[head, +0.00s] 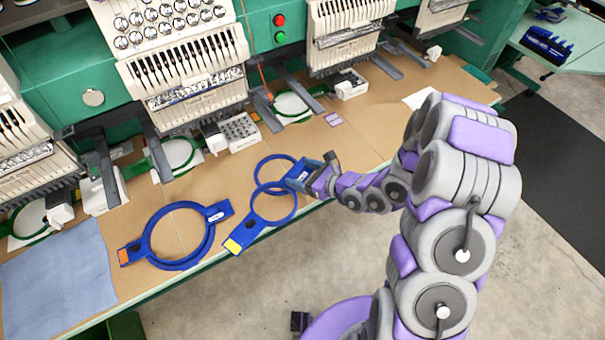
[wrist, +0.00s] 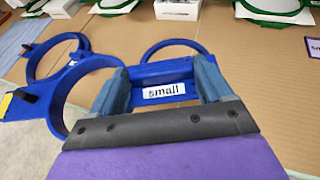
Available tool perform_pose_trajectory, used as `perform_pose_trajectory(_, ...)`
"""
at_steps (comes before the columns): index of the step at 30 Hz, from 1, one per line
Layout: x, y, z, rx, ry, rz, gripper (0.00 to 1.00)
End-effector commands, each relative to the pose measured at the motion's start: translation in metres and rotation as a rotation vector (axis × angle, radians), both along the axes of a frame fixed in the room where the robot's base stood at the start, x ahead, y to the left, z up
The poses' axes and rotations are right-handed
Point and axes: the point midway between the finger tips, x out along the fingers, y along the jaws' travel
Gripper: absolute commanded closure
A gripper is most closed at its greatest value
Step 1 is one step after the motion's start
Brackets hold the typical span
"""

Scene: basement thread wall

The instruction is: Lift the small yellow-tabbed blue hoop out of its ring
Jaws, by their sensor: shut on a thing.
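The small blue hoop (head: 295,212) has a yellow tab (head: 233,246) at its left end. My gripper (head: 313,178) is shut on the blue bracket at its other end, whose "small" label (wrist: 164,91) shows between the fingers in the wrist view. The hoop reaches left from the fingers (wrist: 60,88), its right part hidden behind the left finger. A plain thin blue ring (head: 258,168) lies beyond it; it also shows behind the bracket in the wrist view (wrist: 175,42). In the head view the two circles overlap but are offset, not nested. The exact height of the hoop cannot be told.
A larger blue hoop (head: 155,222) with an orange tab lies to the left. A folded blue cloth (head: 60,280) covers the left end of the brown table (head: 360,135). Embroidery machines (head: 185,75) line the back.

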Motion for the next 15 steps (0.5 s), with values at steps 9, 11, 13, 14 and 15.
perform_pose_trajectory(9,0.001,0.0,0.019,0.002,-0.003,-0.001,0.58)
perform_pose_trajectory(11,0.001,0.0,0.023,0.002,-0.003,-0.001,0.58)
perform_pose_trajectory(13,0.001,0.0,0.028,0.002,-0.003,-0.001,0.58)
perform_pose_trajectory(14,0.001,0.0,0.03,0.003,-0.003,-0.001,0.58)
perform_pose_trajectory(15,0.0,0.0,0.033,0.003,-0.003,-0.001,0.58)
